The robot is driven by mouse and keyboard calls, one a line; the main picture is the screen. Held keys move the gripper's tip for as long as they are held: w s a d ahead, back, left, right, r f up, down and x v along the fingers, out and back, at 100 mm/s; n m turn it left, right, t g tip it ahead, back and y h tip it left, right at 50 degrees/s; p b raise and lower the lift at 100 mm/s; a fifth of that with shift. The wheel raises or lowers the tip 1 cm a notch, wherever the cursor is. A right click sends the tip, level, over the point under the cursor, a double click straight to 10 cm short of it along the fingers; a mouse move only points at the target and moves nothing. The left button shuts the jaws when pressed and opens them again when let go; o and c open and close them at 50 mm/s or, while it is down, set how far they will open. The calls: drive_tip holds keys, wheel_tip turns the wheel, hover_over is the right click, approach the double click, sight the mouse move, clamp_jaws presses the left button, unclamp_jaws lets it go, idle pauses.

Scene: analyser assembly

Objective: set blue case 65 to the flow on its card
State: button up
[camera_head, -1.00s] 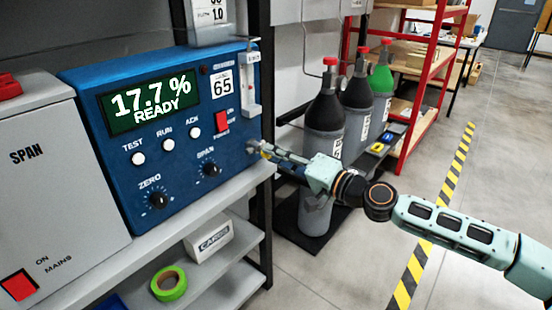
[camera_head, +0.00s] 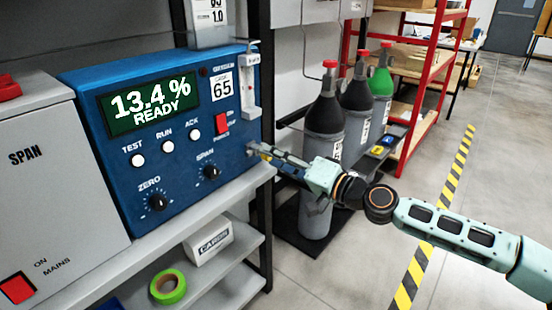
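Blue case 65 (camera_head: 185,185) stands on the grey shelf at left. Its screen (camera_head: 147,104) reads 13.4 % READY. A clear upright flow tube (camera_head: 251,88) is on its right front edge; its float is too small to read. A small knob (camera_head: 251,148) sits below the tube at the lower right. A white card (camera_head: 209,12) above the case is cut off by the top edge; "1.0" shows on it. My gripper (camera_head: 264,153) reaches in from the right with its fingertips at the knob. I cannot tell whether the fingers are closed on it.
A grey case (camera_head: 45,180) marked SPAN stands left of the blue one. Dark gas cylinders (camera_head: 322,145) stand behind my gripper, beside a black rack post. Green tape (camera_head: 167,287) and a white box (camera_head: 209,243) lie on lower shelves. The floor at right is clear.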

drive_tip(key=shift+d, duration=0.1)
drive_tip(key=v, duration=1.1)
drive_tip(key=shift+s+d, duration=0.25)
drive_tip(key=shift+s, duration=0.1)
